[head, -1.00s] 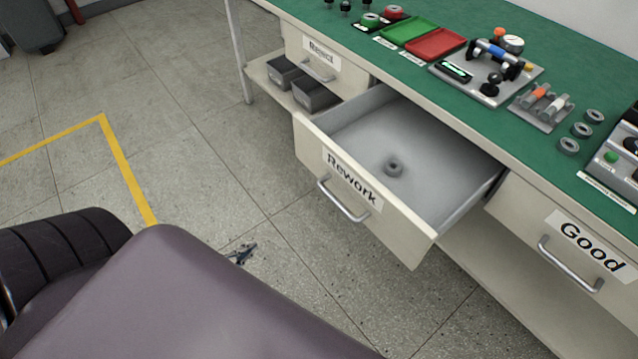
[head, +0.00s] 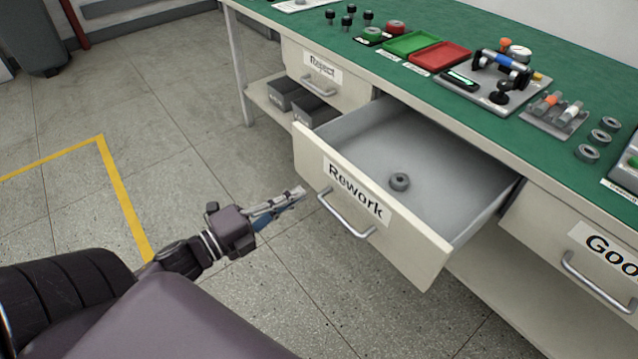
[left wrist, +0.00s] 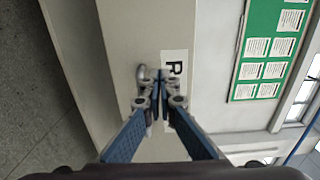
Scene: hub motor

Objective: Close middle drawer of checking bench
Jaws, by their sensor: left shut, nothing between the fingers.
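The middle drawer (head: 310,160), labelled "Rework", is pulled well out of the checking bench (head: 460,118). My left gripper (head: 300,192) is shut and empty, pointing at the drawer front just left of the handle; touching or apart I cannot tell. In the left wrist view the shut fingertips (left wrist: 163,71) are in front of the drawer face (left wrist: 125,40) and partly cover its label. My right gripper is not in view.
A "Reject" drawer (head: 338,92) on the left and a "Good" drawer (head: 545,215) on the right look shut. Grey bins (head: 284,95) stand on the shelf below. Green and red trays, a gauge fixture and several rings lie on the green top.

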